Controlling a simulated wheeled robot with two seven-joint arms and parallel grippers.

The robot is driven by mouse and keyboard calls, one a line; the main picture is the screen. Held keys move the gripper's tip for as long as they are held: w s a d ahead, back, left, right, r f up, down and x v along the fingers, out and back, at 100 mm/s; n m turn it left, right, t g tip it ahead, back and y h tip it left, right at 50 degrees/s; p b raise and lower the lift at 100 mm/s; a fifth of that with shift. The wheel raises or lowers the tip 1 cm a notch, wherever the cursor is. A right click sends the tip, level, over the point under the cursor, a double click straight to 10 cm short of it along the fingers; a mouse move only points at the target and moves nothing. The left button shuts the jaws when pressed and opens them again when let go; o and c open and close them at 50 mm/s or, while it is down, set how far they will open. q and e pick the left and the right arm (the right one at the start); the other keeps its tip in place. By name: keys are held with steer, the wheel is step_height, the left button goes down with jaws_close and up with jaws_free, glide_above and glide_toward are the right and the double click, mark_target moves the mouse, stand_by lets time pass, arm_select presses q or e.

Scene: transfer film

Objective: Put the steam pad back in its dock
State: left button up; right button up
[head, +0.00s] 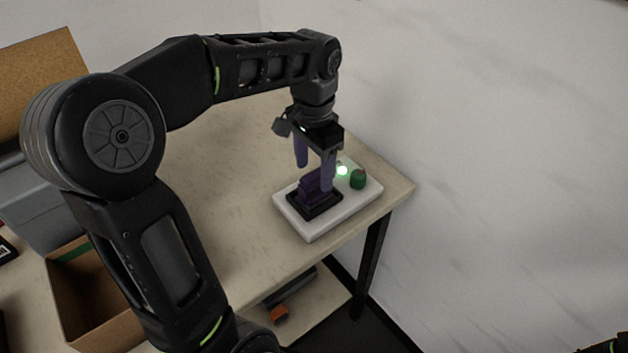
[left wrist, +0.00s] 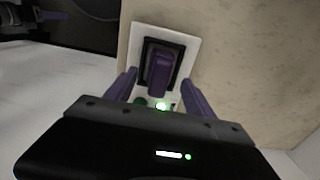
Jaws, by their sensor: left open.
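The steam pad, a purple block (head: 311,189), sits in the black recess of the white dock (head: 311,231). In the left wrist view the pad (left wrist: 160,72) lies within the black frame of the dock (left wrist: 192,38) and looks lined up with it. A green light glows on the dock beside a dark green knob (head: 358,179). My left gripper (head: 314,178) is above the dock with its purple fingers apart. In the left wrist view the open fingers (left wrist: 158,92) stand on either side of the pad's near end, with a gap on each side. My right gripper does not show.
The dock stands near the far right corner of the wooden table (head: 231,205), close to the pale wall. An open cardboard box (head: 88,290) and a grey bin (head: 40,205) are at the left. A lower shelf (head: 318,303) holds an orange item (head: 279,314).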

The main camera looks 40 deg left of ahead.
arm_select(q)
step_height(320, 180, up, 7)
steer(key=shift+f+p, duration=0.1)
steer(key=shift+p, duration=0.2)
stand_by(2.3)
